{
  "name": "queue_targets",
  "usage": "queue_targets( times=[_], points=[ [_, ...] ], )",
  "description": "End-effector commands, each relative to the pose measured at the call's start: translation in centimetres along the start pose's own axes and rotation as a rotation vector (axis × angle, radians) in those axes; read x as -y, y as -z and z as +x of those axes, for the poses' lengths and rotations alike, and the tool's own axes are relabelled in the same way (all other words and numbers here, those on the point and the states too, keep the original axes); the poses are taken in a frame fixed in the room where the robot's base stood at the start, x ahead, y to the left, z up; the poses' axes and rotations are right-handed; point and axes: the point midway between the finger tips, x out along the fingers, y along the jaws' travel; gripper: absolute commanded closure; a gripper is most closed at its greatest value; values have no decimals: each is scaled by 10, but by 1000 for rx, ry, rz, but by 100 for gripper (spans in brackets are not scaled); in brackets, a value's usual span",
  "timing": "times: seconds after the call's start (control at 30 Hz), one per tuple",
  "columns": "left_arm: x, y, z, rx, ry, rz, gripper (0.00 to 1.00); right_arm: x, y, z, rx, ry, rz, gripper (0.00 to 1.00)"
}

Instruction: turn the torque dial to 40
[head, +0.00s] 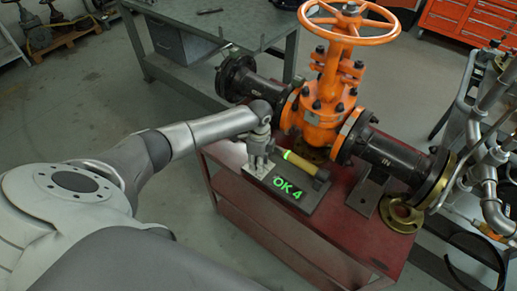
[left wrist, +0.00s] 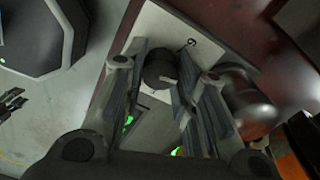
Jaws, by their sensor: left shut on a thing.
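The torque dial (left wrist: 160,68) is a dark round knob with a pale pointer mark, seen between my fingers in the left wrist view. It stands on a pale plate (left wrist: 181,22) with a printed numeral, 6 or 9, near it. My left gripper (head: 258,163) points down over the plate's left end in the head view and is shut on the dial. The fingers hide the dial there. A green lit display (head: 287,188) beside it reads "OK 4". Other dial marks are hidden. My right gripper is not in view.
A yellow-and-black tool (head: 304,166) with a green glowing ring lies right of the gripper. The red cart (head: 235,188) carries a large orange gate valve (head: 322,108) with dark flanged pipes close behind. A grey workbench (head: 228,25) stands at the back.

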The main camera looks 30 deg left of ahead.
Motion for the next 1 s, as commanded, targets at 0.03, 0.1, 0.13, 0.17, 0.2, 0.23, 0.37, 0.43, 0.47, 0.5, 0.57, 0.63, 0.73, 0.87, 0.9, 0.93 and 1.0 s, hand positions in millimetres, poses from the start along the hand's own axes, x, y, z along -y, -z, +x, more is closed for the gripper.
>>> queue_targets(
  times=[0.03, 0.1, 0.13, 0.17, 0.2, 0.23, 0.37, 0.43, 0.47, 0.5, 0.57, 0.63, 0.73, 0.87, 0.9, 0.93, 1.0],
  points=[
    [0, 0, -3, -1, -1, -27, 97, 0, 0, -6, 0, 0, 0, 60],
    [0, 0, -2, -1, -2, -62, 97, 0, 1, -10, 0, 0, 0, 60],
    [0, 0, -2, -1, -1, -76, 97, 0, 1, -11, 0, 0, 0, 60],
    [0, 0, -2, -2, -1, -88, 97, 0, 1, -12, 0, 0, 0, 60],
    [0, 0, -2, -2, -1, -102, 97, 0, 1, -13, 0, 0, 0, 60],
    [0, 0, -2, -3, 0, -112, 97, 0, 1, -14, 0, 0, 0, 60],
    [0, 0, -1, -3, 0, -140, 97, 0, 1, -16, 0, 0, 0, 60],
    [0, 0, 0, -3, 1, -150, 97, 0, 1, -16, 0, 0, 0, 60],
    [0, 0, 0, -3, 1, -152, 97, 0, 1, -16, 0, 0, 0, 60],
    [0, 0, 0, -3, 1, -154, 97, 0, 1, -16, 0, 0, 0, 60],
    [1, 0, 0, -3, 1, -156, 97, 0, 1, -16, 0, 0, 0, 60],
    [1, 0, 0, -3, 1, -157, 97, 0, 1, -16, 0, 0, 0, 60],
    [1, 0, 0, -3, 1, -156, 97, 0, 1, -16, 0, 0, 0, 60],
    [1, 0, 0, -3, 1, -155, 72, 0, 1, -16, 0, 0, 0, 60],
    [1, 0, 0, -3, 1, -155, 67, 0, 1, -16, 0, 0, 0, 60],
    [1, 0, 0, -3, 1, -155, 63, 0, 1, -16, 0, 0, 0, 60],
    [1, 0, 0, -3, 1, -155, 54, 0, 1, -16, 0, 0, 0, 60]
  ],
)
